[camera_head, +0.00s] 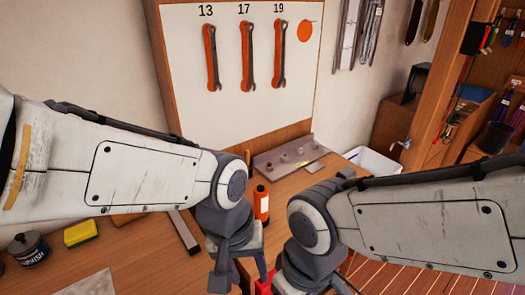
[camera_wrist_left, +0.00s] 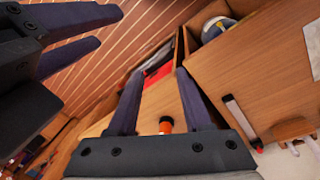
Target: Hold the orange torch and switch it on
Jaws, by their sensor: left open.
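The orange torch (camera_head: 262,205) stands upright on the wooden bench, with a dark top end. My left gripper (camera_head: 240,272) is in front of it, low in the head view, and does not hold it. In the left wrist view its fingers (camera_wrist_left: 160,100) are spread apart. A small orange part (camera_wrist_left: 166,124), likely the torch, shows just beyond the gripper's base, mostly hidden. My right gripper shows at the left of the left wrist view (camera_wrist_left: 85,42), its fingers apart and empty. The torch's switch cannot be made out.
A board with several orange wrenches (camera_head: 246,57) stands behind the bench. A grey rack with pegs (camera_head: 290,157) lies behind the torch. A yellow sponge (camera_head: 82,233) and a dark tin (camera_head: 28,248) are at the left. A white bin (camera_head: 373,160) is at the right.

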